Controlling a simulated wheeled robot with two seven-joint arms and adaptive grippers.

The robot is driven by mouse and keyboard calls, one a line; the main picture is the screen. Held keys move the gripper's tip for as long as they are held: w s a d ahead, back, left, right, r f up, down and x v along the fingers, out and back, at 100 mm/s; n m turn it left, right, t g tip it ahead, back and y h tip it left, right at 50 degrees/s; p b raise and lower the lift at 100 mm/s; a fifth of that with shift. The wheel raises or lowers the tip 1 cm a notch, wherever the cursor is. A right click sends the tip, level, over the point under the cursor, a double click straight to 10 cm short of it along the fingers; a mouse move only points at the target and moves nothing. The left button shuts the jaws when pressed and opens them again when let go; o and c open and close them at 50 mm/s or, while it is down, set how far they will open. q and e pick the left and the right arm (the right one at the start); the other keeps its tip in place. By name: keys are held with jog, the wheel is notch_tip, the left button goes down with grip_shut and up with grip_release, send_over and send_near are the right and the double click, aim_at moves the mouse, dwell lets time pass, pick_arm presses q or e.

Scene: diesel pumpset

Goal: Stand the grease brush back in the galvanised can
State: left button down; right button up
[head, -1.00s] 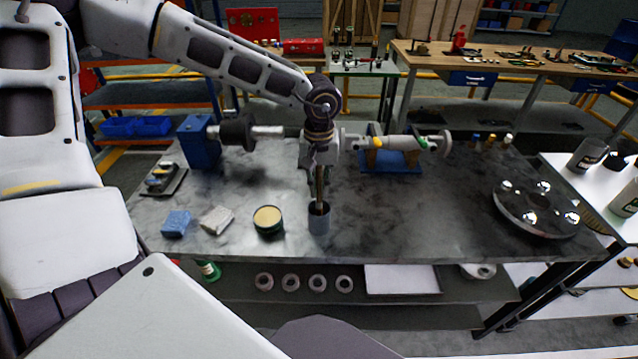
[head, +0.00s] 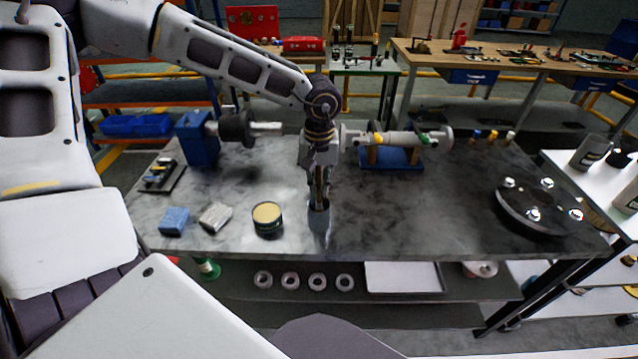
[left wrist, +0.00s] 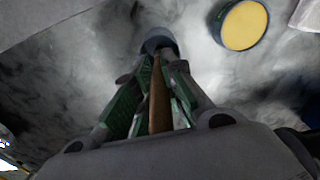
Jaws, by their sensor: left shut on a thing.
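The galvanised can (head: 319,228) stands upright near the front edge of the grey bench top. It also shows beyond the fingertips in the left wrist view (left wrist: 157,40). My left gripper (head: 319,192) points down just above the can and is shut on the brown handle of the grease brush (left wrist: 158,100). The brush is about upright and its lower end is inside the can's mouth, so the bristles are hidden. Whether it touches the can's bottom cannot be told. My right gripper is not in view.
Left of the can are a round tin with a yellow top (head: 267,219), a pale cloth-like block (head: 215,216) and a blue block (head: 174,220). A shaft on a blue stand (head: 392,158) lies behind. A round flange (head: 540,208) is at right. The middle right is clear.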

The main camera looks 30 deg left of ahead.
pick_arm(q)
jog(key=c, duration=1.4)
grip_release()
jog(key=shift+r, duration=0.1)
jog(key=shift+r, duration=5.9)
jog(key=shift+s, duration=0.15)
